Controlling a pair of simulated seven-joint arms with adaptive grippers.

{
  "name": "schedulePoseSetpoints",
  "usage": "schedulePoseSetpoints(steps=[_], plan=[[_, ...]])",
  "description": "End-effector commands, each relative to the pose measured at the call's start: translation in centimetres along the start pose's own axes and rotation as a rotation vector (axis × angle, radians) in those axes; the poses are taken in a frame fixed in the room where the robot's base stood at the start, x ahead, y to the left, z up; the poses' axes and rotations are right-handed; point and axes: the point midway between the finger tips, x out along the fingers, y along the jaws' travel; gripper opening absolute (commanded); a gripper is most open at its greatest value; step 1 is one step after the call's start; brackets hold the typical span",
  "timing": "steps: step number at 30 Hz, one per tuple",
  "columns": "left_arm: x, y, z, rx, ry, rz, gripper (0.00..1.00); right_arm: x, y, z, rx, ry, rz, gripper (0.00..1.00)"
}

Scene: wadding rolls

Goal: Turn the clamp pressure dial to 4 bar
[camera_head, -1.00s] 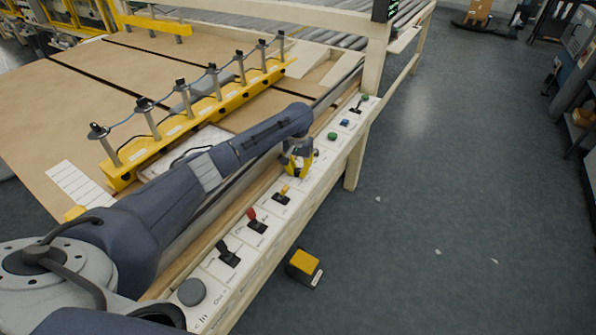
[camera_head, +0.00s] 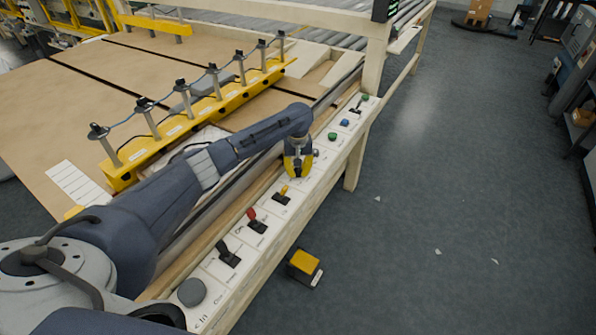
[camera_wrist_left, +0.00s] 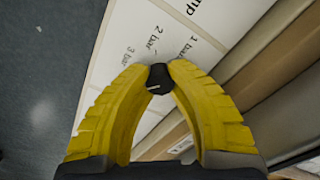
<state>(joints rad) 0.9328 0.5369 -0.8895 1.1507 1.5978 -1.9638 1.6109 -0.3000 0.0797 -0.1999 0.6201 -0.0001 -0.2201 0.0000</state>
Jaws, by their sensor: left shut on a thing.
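The clamp pressure dial is a small black knob (camera_wrist_left: 158,78) on the white control panel (camera_wrist_left: 165,40). In the left wrist view it sits between the tips of my left gripper (camera_wrist_left: 157,76), whose yellow fingers are shut on it. A short pale mark shows on the knob, lying nearly level in that view. Printed labels read 1 bar, 2 bar and 3 bar around the dial; a 4 bar label cannot be made out. In the head view my left gripper (camera_head: 298,170) points down at the panel and hides the knob.
On the panel strip, a yellow lever (camera_head: 283,192), a red lever (camera_head: 254,216), a black lever (camera_head: 227,250) and a grey round button (camera_head: 192,292) lie nearer. Green and blue buttons (camera_head: 344,123) lie beyond. A yellow clamp bar (camera_head: 200,115) stands left of my arm.

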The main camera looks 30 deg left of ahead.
Motion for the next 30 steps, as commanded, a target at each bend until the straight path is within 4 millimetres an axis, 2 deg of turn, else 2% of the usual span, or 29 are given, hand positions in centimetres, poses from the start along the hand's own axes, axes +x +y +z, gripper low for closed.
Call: schedulePoseSetpoints(steps=[9, 10, 18, 30], plan=[[0.04, -0.03, 0.01, 0.0, 0.0, -0.001, 0.0, 0.0, 0.01, 0.0, 0.0, 0.0, 0.0, 0.44], [0.04, -0.03, 0.01, 0.0, 0.0, -0.001, 0.21, 0.0, 0.01, 0.0, 0.0, 0.0, 0.0, 0.44], [0.02, -0.02, 0.0, 0.001, 0.0, 0.0, 0.52, 0.0, 0.01, 0.0, 0.0, 0.0, 0.0, 0.44], [-0.01, -0.02, -0.02, 0.005, 0.0, 0.0, 0.52, 0.01, 0.19, 0.06, -0.001, -0.001, 0.002, 0.44]])
